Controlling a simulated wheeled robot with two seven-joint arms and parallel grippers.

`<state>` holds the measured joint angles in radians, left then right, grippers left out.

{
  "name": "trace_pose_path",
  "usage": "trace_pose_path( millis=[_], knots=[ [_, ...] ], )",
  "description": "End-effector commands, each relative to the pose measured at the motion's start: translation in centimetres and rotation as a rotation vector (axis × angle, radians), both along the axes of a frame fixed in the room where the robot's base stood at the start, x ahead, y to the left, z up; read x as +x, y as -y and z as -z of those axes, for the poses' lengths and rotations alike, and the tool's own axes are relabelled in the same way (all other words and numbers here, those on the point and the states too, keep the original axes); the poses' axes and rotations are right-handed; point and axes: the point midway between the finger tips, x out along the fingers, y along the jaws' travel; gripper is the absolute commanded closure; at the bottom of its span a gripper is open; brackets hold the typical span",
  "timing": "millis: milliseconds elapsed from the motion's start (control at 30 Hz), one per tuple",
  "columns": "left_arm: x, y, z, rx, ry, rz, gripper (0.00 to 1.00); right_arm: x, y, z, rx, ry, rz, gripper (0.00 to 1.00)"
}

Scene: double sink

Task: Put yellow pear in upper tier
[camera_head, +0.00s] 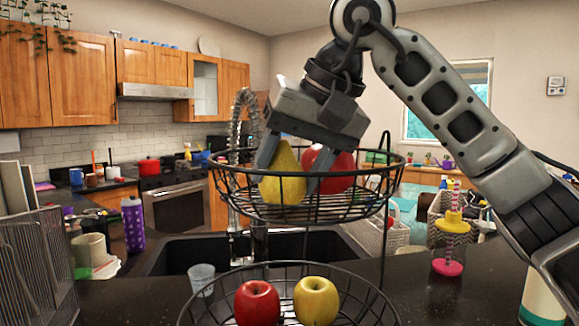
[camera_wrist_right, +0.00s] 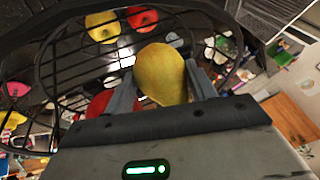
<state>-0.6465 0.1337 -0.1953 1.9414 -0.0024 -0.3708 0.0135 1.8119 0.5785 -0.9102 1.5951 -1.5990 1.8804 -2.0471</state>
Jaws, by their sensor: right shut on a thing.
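The yellow pear (camera_head: 283,178) is inside the upper tier (camera_head: 310,212) of a black wire basket stand, upright and low over the wires. I cannot tell if it touches the wires. My right gripper (camera_head: 292,165) reaches down from above into this tier and is shut on the pear, one finger on each side. The wrist view shows the pear (camera_wrist_right: 162,75) between the two fingers (camera_wrist_right: 160,88). A red apple (camera_head: 330,165) lies in the upper tier beside the pear, partly hidden by the gripper. My left gripper is not in view.
The lower tier (camera_head: 215,285) holds a red apple (camera_head: 257,302) and a yellow apple (camera_head: 316,300). A dark sink and tap (camera_head: 240,180) stand behind.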

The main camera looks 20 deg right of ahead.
Motion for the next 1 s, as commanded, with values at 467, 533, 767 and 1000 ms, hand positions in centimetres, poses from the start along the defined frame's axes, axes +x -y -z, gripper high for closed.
trace_pose_path(
  millis=[467,533,767,1000],
  knots=[
    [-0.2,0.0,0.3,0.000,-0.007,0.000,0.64,0.0,0.0,0.2,0.000,-0.001,0.001,0.23],
    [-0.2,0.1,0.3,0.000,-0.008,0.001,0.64,0.0,0.0,0.2,0.000,0.000,0.001,0.23],
    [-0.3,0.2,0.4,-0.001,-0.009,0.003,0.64,-0.4,0.3,-1.0,0.000,0.002,0.001,0.23],
    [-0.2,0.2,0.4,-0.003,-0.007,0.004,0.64,-2.6,1.6,-5.3,0.002,0.004,0.001,0.23]
  ],
)
